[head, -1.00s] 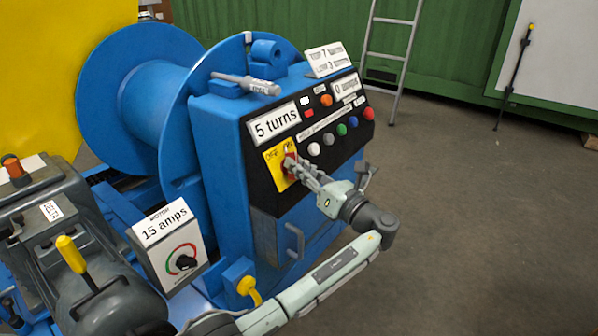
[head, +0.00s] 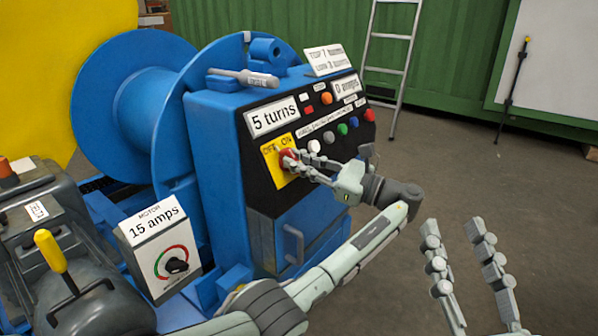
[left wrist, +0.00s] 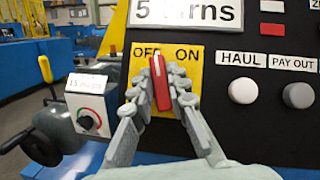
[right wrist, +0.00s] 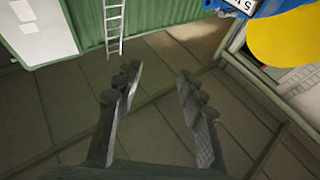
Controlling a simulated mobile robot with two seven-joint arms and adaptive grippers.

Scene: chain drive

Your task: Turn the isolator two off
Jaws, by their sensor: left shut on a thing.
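The isolator is a red handle (left wrist: 161,82) on a yellow plate (left wrist: 195,62) marked OFF at left and ON at right. In the left wrist view the handle stands nearly upright, its top leaning slightly left toward OFF. My left gripper (left wrist: 158,88) is shut on it, one finger on each side. In the head view my left gripper (head: 291,159) partly hides the red handle (head: 287,157) on the yellow plate (head: 270,163). My right gripper (head: 450,235) is open and empty at the lower right, away from the panel. No number two is readable on the isolator.
The black panel carries several buttons, among them a white one (head: 314,146) right of the isolator, and a "5 turns" display (head: 272,117). A motor box (head: 160,250) reads 15 amps. A blue cable drum (head: 130,100) stands behind.

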